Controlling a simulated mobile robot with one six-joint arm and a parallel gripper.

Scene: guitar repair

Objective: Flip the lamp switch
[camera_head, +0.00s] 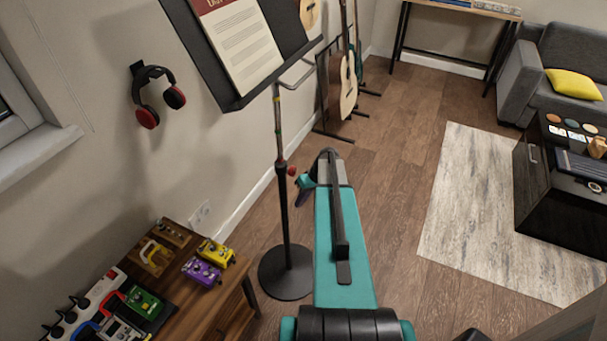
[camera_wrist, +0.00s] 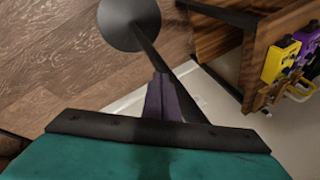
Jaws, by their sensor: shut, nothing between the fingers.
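No lamp is clearly in view, and I cannot make out a lamp switch. A pale plate (camera_head: 200,217) is on the wall above the wooden cabinet; I cannot tell whether it is a switch or a socket. My gripper (camera_head: 302,196) is at the far end of my teal arm, just right of the music stand's pole (camera_head: 284,215). In the wrist view my gripper's dark purple fingers (camera_wrist: 168,98) are together and empty. They overlap the pole in the picture; I cannot tell whether they touch it.
The stand's round base (camera_head: 287,272) is on the wood floor. The cabinet (camera_head: 215,305) at lower left bears yellow and purple pedals and other gear. Headphones (camera_head: 153,95) hang on the wall. Guitars (camera_head: 345,85) stand behind.

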